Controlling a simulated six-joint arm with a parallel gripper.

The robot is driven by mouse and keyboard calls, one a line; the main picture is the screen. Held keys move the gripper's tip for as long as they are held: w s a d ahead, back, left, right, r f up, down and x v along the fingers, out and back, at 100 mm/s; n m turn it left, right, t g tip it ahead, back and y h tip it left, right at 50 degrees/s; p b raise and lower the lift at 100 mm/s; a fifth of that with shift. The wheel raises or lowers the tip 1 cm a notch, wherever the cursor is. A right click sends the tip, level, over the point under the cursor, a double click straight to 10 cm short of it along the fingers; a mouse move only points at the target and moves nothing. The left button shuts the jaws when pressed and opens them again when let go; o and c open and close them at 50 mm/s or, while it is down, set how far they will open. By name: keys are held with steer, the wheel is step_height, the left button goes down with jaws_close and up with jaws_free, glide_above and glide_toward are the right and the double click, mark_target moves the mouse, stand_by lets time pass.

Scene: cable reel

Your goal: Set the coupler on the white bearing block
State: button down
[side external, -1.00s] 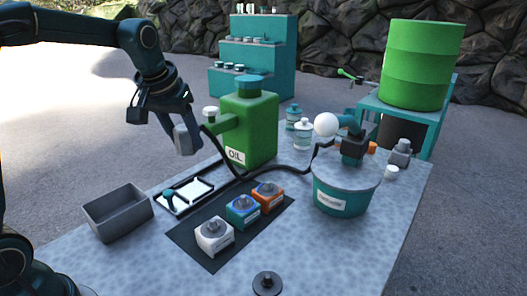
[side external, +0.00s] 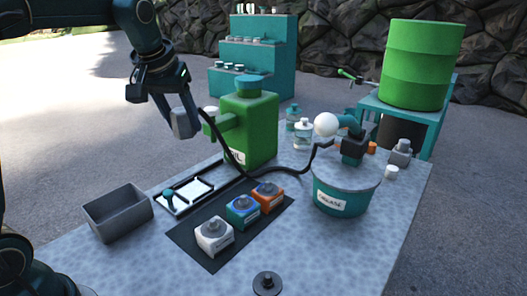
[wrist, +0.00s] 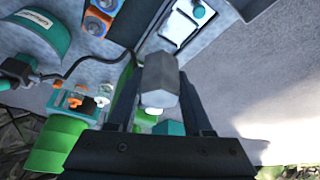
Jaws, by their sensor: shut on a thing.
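My gripper (side external: 168,98) is shut on the grey coupler (side external: 185,124) and holds it high above the table, left of the green oil can. In the wrist view the coupler (wrist: 160,82) shows as a grey faceted block between the fingers (wrist: 156,92). A black hose (side external: 222,150) rises towards the gripper, but where it joins the coupler is hidden. The white bearing block (side external: 213,236) stands on a dark mat, lower right of the coupler in the side view. I cannot make it out in the wrist view.
Blue (side external: 242,211) and orange (side external: 268,195) blocks stand beside the white block on the mat (side external: 203,257). The green oil can (side external: 252,125), grease pot (side external: 343,198), grey bin (side external: 118,211) and white-bottomed tray (side external: 190,192) surround the mat. A black knobbed disc (side external: 267,283) lies at the front.

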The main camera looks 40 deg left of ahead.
steer(key=s+d+f+m, duration=0.1)
steer(key=s+d+f, duration=0.15)
steer(key=d, duration=0.35)
steer(key=s+d+f+m, duration=0.1)
steer(key=s+d+f, duration=0.1)
steer(key=d+f, duration=0.25)
steer(key=shift+h, duration=0.4)
steer(key=shift+w+d+f, duration=0.1)
steer(key=shift+d+f, duration=0.05)
steer(key=shift+f, duration=1.85)
steer(key=shift+w+d+f, duration=0.1)
steer(key=shift+d+f, duration=0.05)
steer(key=shift+f, duration=1.8)
steer(key=shift+c, duration=1.1)
jaws_free()
